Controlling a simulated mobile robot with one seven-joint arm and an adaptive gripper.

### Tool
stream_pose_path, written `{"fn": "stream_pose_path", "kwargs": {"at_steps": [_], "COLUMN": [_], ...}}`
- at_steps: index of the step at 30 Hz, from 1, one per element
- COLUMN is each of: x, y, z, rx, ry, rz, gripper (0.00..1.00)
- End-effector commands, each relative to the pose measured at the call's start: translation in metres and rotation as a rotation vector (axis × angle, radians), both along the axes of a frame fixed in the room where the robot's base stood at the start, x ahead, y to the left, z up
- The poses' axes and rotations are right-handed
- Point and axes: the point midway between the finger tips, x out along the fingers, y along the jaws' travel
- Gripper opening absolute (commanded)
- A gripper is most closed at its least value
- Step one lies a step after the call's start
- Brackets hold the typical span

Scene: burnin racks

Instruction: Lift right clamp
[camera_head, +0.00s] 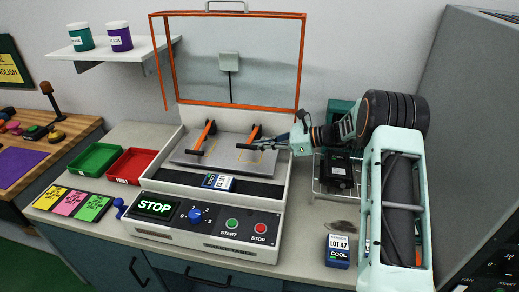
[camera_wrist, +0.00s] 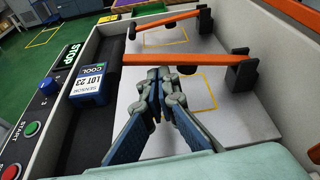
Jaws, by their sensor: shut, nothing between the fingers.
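The right clamp (camera_head: 251,136) is an orange bar with black ends, on the grey plate inside the open machine. In the wrist view, its bar (camera_wrist: 175,50) runs across above my fingertips to a black mount (camera_wrist: 240,70) at the right. The left clamp (camera_head: 204,136) is a similar bar beyond it, also in the wrist view (camera_wrist: 165,20). My gripper (camera_head: 270,141) reaches in from the right; in the wrist view its fingertips (camera_wrist: 160,74) are together and empty, close to the bar. I cannot tell whether they touch it.
A blue LOT 23 COOL block (camera_head: 218,182) lies at the plate's front. The orange-framed lid (camera_head: 228,104) stands open behind. The control panel (camera_head: 195,215) shows STOP. Green (camera_head: 95,160) and red (camera_head: 130,167) trays sit left; a LOT 47 block (camera_head: 338,251) stands front right.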

Motion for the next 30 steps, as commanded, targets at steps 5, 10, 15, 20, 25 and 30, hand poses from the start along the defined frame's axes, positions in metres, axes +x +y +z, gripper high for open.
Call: {"fn": "stream_pose_path", "kwargs": {"at_steps": [5,10,15,20,25,30], "x": [0.003,0.004,0.005,0.005,0.005,0.005], "y": [0.0,0.0,0.0,0.0,0.0,-0.002], "z": [0.016,0.022,0.024,0.024,0.024,0.025], "rx": [0.004,0.004,0.004,0.003,0.003,0.002], "ry": [-0.007,-0.004,-0.004,-0.004,-0.004,-0.004], "rz": [-0.001,0.001,0.001,0.001,0.001,0.0], "gripper": [0.0,0.0,0.0,0.0,0.0,0.0]}}
